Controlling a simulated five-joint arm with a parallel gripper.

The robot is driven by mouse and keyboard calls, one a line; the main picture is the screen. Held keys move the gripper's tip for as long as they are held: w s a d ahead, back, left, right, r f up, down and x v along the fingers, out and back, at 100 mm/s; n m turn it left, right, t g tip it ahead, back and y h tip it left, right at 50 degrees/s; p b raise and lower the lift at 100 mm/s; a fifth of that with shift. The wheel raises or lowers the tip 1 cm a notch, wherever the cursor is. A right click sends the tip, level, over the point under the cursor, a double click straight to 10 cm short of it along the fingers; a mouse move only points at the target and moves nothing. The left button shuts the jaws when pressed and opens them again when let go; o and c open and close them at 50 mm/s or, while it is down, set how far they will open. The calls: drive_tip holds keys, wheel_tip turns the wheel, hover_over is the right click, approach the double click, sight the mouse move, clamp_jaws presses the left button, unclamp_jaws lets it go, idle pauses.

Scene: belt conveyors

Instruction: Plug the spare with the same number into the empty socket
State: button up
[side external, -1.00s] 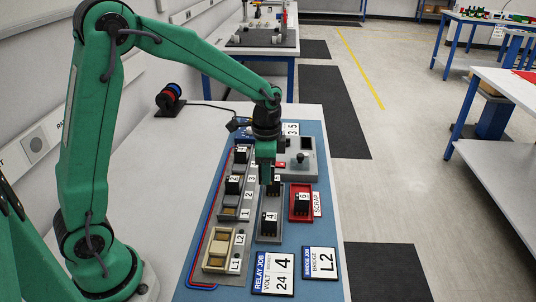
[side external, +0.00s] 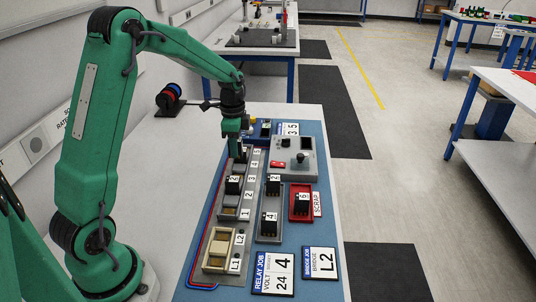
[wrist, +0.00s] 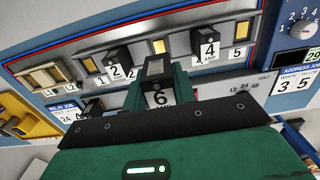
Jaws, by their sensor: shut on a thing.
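My gripper (side external: 232,140) is above the back part of the grey socket rail (side external: 214,242). In the wrist view, my gripper (wrist: 158,110) is shut on a black block marked 6 AMP (wrist: 157,70). In that view, the rail's black blocks 2 AMP (wrist: 117,60) and 4 AMP (wrist: 203,38) are seated, with gold faces showing left of block 2, between the blocks and right of block 4. In the side view, spares marked 2 (side external: 273,184) and 4 (side external: 269,223) stand in the grey tray (side external: 269,239). My gripper hides the held block's lower end.
A red scrap tray (side external: 302,217) holds a black block marked 6 (side external: 303,200). A grey box with a knob (side external: 303,158) stands behind it. Cards for the relay job (side external: 272,273) and bridge job (side external: 320,262) lie in front. A cream unit labelled L1, L2 (side external: 222,247) is at the rail's front.

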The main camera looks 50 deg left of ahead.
sight(236, 169)
drive_tip(key=shift+f, duration=0.2)
drive_tip(key=shift+f, duration=3.1)
drive_tip(key=shift+f, duration=0.8)
idle(0.5)
drive_tip(key=o, duration=0.9)
drive_tip(key=shift+c, duration=0.2)
drive_tip(key=shift+o, duration=0.6)
drive_tip(key=shift+s+d, duration=0.1)
drive_tip(key=shift+s, duration=0.05)
drive_tip(key=shift+f, duration=0.1)
drive_tip(key=o, duration=0.3)
drive_tip(key=shift+r, duration=3.95)
